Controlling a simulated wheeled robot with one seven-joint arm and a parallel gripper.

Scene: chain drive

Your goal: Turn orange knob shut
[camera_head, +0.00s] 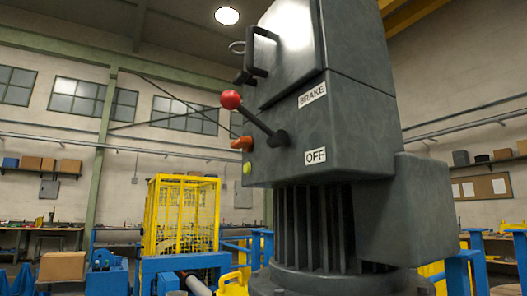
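The orange knob (241,144) sticks out from the left face of a large dark grey machine housing (335,120), near its lower left edge. It is small in the picture, and its exact turn position cannot be told. A lever with a red ball (231,99) on its end rises just above the knob, pivoting on the side marked OFF and BRAKE. A yellow-green button (247,167) sits just below the knob. My gripper is not in view.
A black handle (262,55) juts from the housing above the lever. A yellow cage (180,215) and blue frames (160,268) stand behind at the left. A cardboard box (62,266) is farther left. Open air lies left of the knob.

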